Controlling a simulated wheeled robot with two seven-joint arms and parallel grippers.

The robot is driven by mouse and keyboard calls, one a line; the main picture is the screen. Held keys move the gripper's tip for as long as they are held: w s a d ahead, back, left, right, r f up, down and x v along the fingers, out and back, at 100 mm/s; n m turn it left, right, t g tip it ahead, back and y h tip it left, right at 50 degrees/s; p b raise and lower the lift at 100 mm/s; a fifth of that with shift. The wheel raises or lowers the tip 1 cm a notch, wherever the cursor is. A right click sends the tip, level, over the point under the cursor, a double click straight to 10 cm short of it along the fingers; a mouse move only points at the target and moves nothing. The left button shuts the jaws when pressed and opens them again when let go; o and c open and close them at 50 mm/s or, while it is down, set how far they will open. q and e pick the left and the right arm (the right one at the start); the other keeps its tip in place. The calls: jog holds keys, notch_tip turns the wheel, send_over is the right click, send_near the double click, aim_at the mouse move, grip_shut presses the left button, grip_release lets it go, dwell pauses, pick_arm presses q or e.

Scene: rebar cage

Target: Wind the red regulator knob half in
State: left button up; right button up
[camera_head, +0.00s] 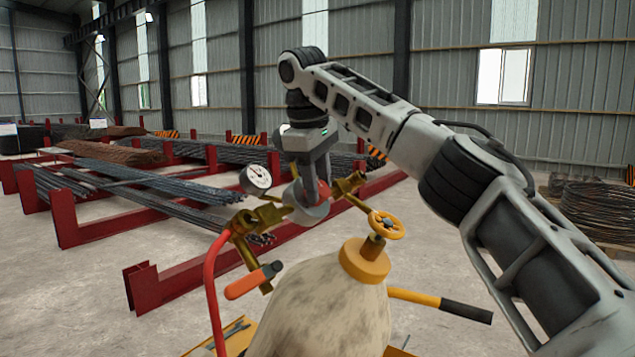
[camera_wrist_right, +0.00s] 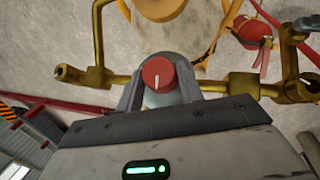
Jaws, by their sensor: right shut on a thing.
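The red regulator knob (camera_wrist_right: 158,75) shows in the right wrist view as a round red cap with a white mark, on a grey body between brass pipes. My right gripper (camera_wrist_right: 160,95) is shut on the knob, with a finger on each side of it. In the head view the right gripper (camera_head: 312,200) reaches down at the regulator and hides most of the knob; a little red shows by the fingers. A white-faced gauge (camera_head: 256,179) stands to its left. My left gripper is not in view.
A pale tank (camera_head: 330,310) with a yellow handwheel (camera_head: 386,225) stands just in front. A red hose (camera_head: 211,290), an orange-handled lever (camera_head: 254,281) and a yellow bar with a black grip (camera_head: 440,304) stick out near it. Red racks with rebar (camera_head: 150,185) lie behind.

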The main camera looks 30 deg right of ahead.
jog(key=shift+m+y, duration=0.3)
jog(key=shift+y, duration=0.1)
jog(key=o, duration=1)
